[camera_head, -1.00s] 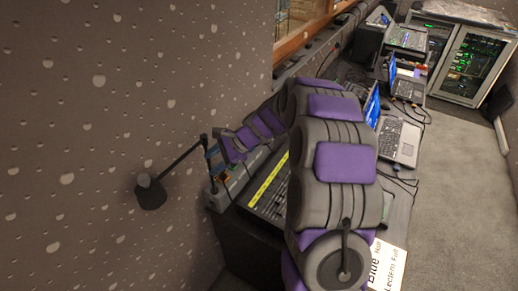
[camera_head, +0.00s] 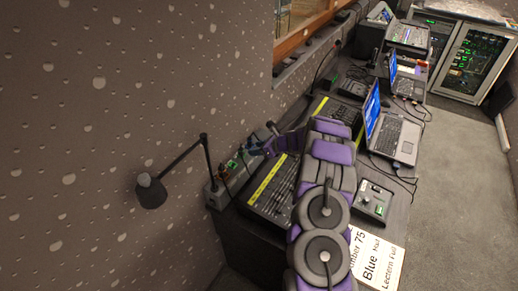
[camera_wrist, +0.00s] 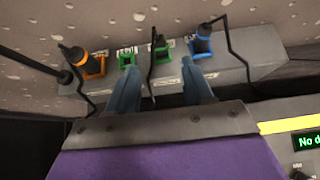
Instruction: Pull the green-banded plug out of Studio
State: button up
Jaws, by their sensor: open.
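In the wrist view, a dark plug in a green surround (camera_wrist: 160,46) stands upright in the box with a black cable. Another green surround (camera_wrist: 128,58) is to its left, with no tall plug visible in it. An orange-banded plug (camera_wrist: 92,64) is at the left and a blue-banded plug (camera_wrist: 201,42) at the right. The small white labels are unreadable, so I cannot tell which is Studio. My gripper (camera_wrist: 160,82) is open and empty, its blue fingers on either side below the green-surround plug.
A black desk lamp (camera_head: 152,190) stands left of the box. A fader console (camera_head: 268,200) with a yellow strip lies beside it under my arm. Laptops (camera_head: 398,138), a small control box (camera_head: 374,199) and a white sign (camera_head: 378,262) are on the desk. Black cables loop around the sockets.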

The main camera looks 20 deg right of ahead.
aim_at(244, 150)
jog(key=shift+x, duration=3.95)
jog(key=shift+c, duration=0.3)
grip_shut()
jog(key=shift+d+r, duration=0.1)
jog(key=shift+r, duration=0.1)
jog(key=shift+r+p, duration=1.35)
jog(key=shift+r, duration=0.8)
